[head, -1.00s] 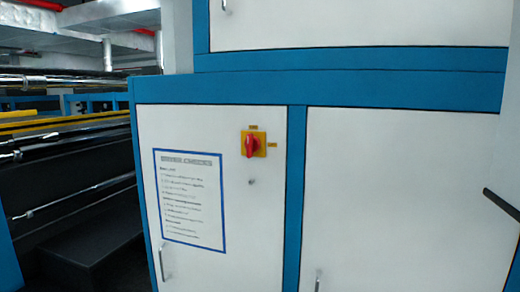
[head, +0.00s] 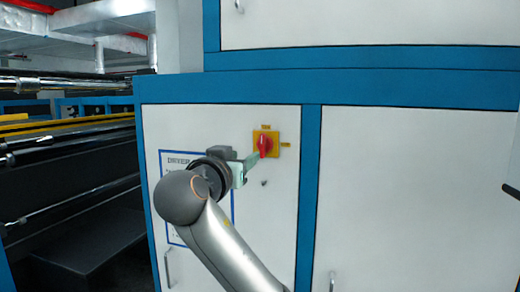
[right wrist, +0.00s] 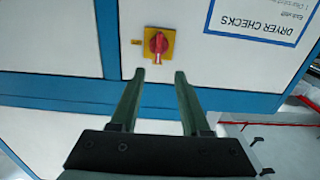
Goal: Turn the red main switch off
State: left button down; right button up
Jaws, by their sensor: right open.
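The red main switch (head: 264,145) is a red rotary knob on a yellow plate (head: 274,137), fixed to the white door of a blue-framed cabinet. My right gripper (head: 251,160) is just left of and below the knob in the head view. In the right wrist view, the red switch (right wrist: 158,43) lies beyond the fingertips, between their lines. My right gripper (right wrist: 160,75) is open and empty there, its two green fingers apart, with no visible contact with the knob. The wrist picture is upside down. My left gripper is not in view.
A blue-bordered dryer checks sheet (head: 183,152) is partly hidden behind my right arm. A small lock (head: 263,183) sits below the switch. Door handles (head: 169,267) stick out low down. Dark rollers (head: 75,145) stand at the left.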

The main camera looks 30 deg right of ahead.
aim_at(262, 145)
jog(key=p+x, duration=0.2)
jog(key=x, duration=0.3)
jog(key=p+x, duration=0.1)
jog(key=x, duration=0.5)
jog(key=shift+w+d+r+p, duration=0.1)
jog(key=shift+d+r+p, duration=0.15)
jog(key=shift+d+p, duration=0.1)
jog(key=shift+w+d+f, duration=0.1)
jog(key=shift+w+d, duration=0.15)
grip_shut()
